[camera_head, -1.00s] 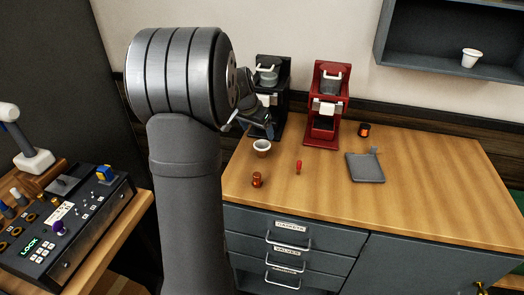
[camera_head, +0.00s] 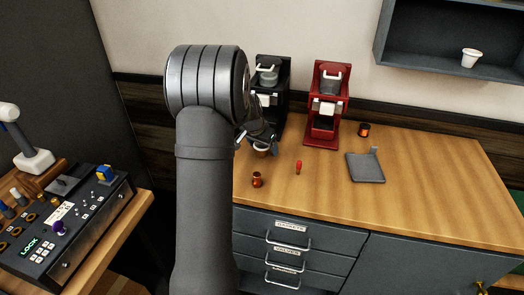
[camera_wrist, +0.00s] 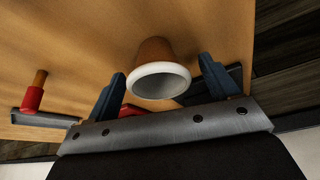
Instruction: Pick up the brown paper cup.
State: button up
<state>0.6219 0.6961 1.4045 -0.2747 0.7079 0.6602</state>
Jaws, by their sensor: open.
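The brown paper cup (camera_head: 262,151) stands upright on the wooden counter in front of the black brewer, its upper part partly hidden by my gripper in the head view. In the wrist view the cup (camera_wrist: 154,53) shows its brown wall, its white rim and its open mouth. My gripper (camera_head: 262,135) is open and empty, just above the cup. In the wrist view its two blue fingers (camera_wrist: 160,76) appear on either side of the cup's rim, and I see no contact. Whether the cup is between the fingertips in depth is hard to tell.
The black brewer (camera_head: 285,85) stands close behind the cup, with the red brewer (camera_head: 341,82) to its right. A small red-brown bottle (camera_head: 257,180) and a red-handled tool (camera_head: 298,167) are nearby. A grey plate (camera_head: 365,168) lies to the right.

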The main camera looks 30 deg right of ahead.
jog(key=c, duration=1.1)
jog(key=shift+o, duration=0.2)
jog(key=shift+r, duration=0.1)
